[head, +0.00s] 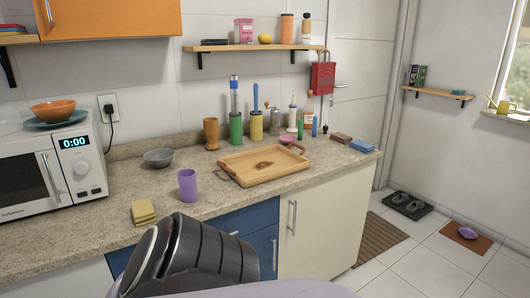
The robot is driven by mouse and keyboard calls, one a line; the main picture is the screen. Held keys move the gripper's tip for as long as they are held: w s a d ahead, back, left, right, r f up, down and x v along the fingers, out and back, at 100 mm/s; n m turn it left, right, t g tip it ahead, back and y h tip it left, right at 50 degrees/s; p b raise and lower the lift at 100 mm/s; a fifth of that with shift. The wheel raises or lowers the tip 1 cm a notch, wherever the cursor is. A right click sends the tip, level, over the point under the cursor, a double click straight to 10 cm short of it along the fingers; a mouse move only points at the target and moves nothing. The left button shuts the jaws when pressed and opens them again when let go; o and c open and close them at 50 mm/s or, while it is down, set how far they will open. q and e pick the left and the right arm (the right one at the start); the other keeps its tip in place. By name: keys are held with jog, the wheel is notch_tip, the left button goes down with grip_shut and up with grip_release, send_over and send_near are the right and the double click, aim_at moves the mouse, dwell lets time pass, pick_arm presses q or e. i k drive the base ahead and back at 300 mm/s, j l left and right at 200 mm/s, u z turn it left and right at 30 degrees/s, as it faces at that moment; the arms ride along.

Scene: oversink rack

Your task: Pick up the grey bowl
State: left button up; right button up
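The grey bowl (158,157) sits upright on the speckled countertop (100,222), near the back and to the right of the microwave. It looks empty, and nothing touches it. A dark and light rounded part of my own body shows at the bottom of the head view, well in front of the bowl. Neither of my grippers' fingers shows.
A wooden tray (232,170), a wooden cup (211,133) and the microwave (30,182) are nearby. The counter directly before the bowl is clear.

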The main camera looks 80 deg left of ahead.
aim_at(158, 158)
jog(key=u, duration=3.2)
